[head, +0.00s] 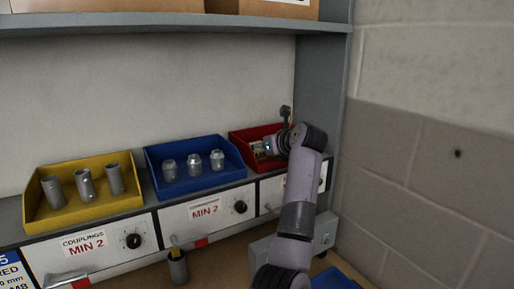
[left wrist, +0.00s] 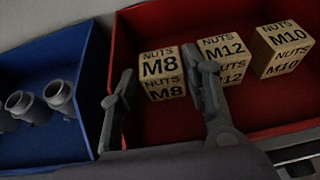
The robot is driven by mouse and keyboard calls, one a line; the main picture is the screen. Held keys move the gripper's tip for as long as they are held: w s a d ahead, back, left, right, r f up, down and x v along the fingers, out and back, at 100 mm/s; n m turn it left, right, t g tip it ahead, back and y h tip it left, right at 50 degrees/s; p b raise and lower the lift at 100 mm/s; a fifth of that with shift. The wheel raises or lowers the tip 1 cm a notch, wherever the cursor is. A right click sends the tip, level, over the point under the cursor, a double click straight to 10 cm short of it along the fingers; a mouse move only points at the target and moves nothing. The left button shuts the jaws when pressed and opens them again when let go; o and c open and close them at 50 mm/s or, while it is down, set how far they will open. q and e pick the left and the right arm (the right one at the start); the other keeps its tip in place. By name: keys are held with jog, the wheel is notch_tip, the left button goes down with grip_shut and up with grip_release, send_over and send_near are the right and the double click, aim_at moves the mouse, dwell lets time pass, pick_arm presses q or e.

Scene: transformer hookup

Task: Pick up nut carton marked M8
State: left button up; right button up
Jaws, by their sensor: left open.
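The nut carton marked M8 (left wrist: 163,76) is a small tan box with black print, standing in the red bin (left wrist: 135,28) in the left wrist view. My left gripper (left wrist: 165,82) is open, with one finger to each side of the M8 carton. The right finger is close to the carton's right side; I cannot tell whether it touches. In the head view my left gripper (head: 268,148) reaches into the red bin (head: 240,134) and hides most of its contents. My right gripper is in neither view.
The M12 carton (left wrist: 228,58) stands just right of my right finger, and the M10 carton (left wrist: 284,48) farther right. A blue bin (head: 152,159) with metal fittings adjoins on the left, then a yellow bin (head: 83,204). A grey upright panel (head: 320,95) stands at right.

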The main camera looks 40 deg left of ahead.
pick_arm(q)
jog(key=shift+d, duration=0.2)
jog(key=shift+c, duration=0.8)
jog(key=shift+r, duration=0.1)
jog(key=c, duration=0.8)
